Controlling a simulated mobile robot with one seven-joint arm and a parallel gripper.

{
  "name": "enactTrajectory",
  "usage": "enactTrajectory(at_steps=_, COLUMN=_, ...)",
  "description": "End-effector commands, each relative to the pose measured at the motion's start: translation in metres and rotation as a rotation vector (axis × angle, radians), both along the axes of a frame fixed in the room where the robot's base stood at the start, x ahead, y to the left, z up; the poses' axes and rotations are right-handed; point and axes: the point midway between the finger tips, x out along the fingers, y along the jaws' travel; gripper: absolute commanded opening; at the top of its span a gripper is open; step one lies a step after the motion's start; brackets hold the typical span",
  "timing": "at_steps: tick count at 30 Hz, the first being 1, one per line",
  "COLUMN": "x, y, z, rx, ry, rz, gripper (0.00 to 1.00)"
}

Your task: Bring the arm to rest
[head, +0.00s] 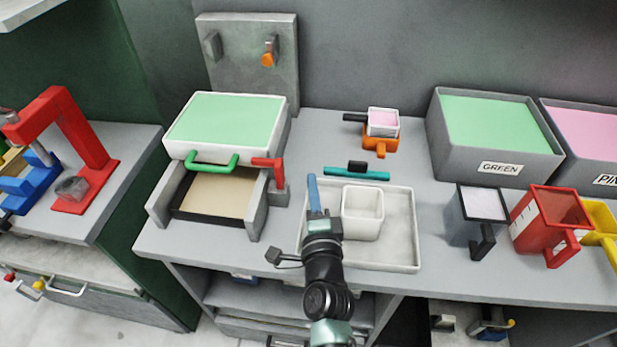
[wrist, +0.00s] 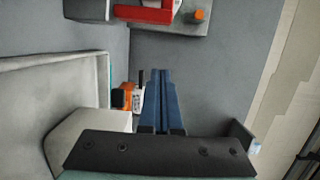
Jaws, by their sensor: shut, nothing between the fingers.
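My gripper (head: 313,182) is in the middle of the head view, above the left part of a white tray (head: 405,258). Its blue fingers are together and hold nothing; they also show shut in the wrist view (wrist: 161,85). My arm reaches in from the bottom edge. A white square cup (head: 362,213) stands in the tray just right of the gripper.
Left of the gripper is a press with a green top (head: 228,120) and a red lever (head: 270,163). A teal bar (head: 357,173) lies behind the tray. Grey (head: 483,222) and red (head: 548,220) cups stand right. A GREEN bin (head: 495,125) stands behind.

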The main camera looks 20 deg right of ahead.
Motion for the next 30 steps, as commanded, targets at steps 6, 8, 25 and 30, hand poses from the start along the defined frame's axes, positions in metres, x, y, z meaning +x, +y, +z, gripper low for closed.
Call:
enactTrajectory(at_steps=6, x=-0.039, y=0.014, z=0.0, rx=-0.001, ry=0.0, rz=0.0, gripper=0.0)
enactTrajectory(at_steps=8, x=-0.047, y=0.016, z=0.001, rx=-0.001, ry=0.0, rz=-0.001, gripper=0.0)
enactTrajectory(at_steps=25, x=-0.068, y=0.025, z=0.003, rx=-0.005, ry=-0.005, rz=0.0, gripper=0.0)
enactTrajectory(at_steps=30, x=-0.043, y=0.041, z=0.058, rx=-0.142, ry=-0.046, rz=0.055, gripper=0.0)
